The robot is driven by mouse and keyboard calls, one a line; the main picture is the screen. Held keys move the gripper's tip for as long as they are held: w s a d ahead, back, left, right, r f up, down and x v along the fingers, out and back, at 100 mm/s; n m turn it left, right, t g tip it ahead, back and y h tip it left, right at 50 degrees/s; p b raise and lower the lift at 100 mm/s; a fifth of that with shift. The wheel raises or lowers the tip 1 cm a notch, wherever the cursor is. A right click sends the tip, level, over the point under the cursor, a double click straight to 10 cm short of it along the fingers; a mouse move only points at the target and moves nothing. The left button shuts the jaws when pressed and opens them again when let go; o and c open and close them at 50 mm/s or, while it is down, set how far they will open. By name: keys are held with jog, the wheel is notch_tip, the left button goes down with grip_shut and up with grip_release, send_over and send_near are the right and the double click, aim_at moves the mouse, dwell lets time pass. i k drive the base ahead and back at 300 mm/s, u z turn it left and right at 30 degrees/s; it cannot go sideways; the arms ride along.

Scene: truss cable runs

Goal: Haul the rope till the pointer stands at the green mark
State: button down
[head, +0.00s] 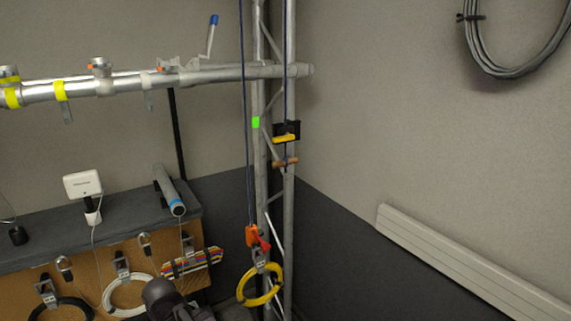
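A bright green mark (255,122) sits on the left post of the upright truss in the head view. A dark blue rope (247,110) hangs left of that post and ends at an orange block with a red pointed piece (257,238), which looks like the pointer. It stands well below the green mark. A second rope length (286,70) runs down the right post to a black block with a yellow lever (286,137). A wooden handle (285,162) hangs just below it. My gripper (172,300) shows only as dark parts at the bottom edge, apart from the rope; its fingers are unclear.
A yellow cable coil (260,285) hangs below the orange block. A bench (120,216) with coils on its front stands left. A silver horizontal pipe (130,82) crosses above it. White wall trunking (470,262) is at right; space between it and the truss is clear.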

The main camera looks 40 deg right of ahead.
aim_at(284, 163)
jog(key=z, duration=1.3)
